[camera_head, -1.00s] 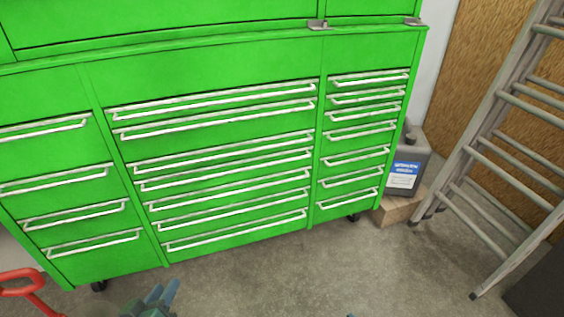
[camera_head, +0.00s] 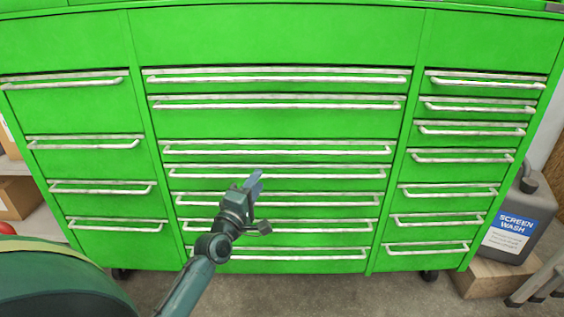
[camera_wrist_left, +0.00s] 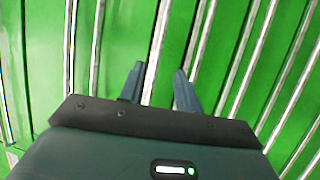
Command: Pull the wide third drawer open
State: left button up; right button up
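The green tool cabinet (camera_head: 275,32) fills the head view, with its drawers shut. The wide third drawer (camera_head: 275,158) is in the middle column; its pale bar handle (camera_head: 270,150) runs across it. My left gripper (camera_head: 256,184) is in front of the middle column, overlapping the handles below the third in the picture. In the left wrist view, the open fingers (camera_wrist_left: 160,88) point at the drawer fronts, and one pale handle, apparently the third (camera_wrist_left: 157,50), lines up with the gap between them. Contact cannot be told. My right gripper is out of view.
Narrower drawer columns flank the wide one; the fourth drawer's handle (camera_head: 340,174) is close below. A screen wash container (camera_head: 513,225) stands on a block at right, by a ladder foot (camera_head: 540,285). A cardboard box (camera_head: 18,197) is at left. Concrete floor lies in front.

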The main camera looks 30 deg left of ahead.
pick_arm(q)
jog(key=b, duration=0.2)
send_near(273, 158)
jog(key=w+d+r, duration=0.2)
jog(key=w+r, duration=0.2)
jog(key=r, duration=0.1)
jog(key=shift+w+a, duration=0.2)
jog(key=shift+w, duration=0.45)
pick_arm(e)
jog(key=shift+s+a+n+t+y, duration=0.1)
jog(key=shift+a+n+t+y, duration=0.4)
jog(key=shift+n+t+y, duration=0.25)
pick_arm(q)
grip_shut()
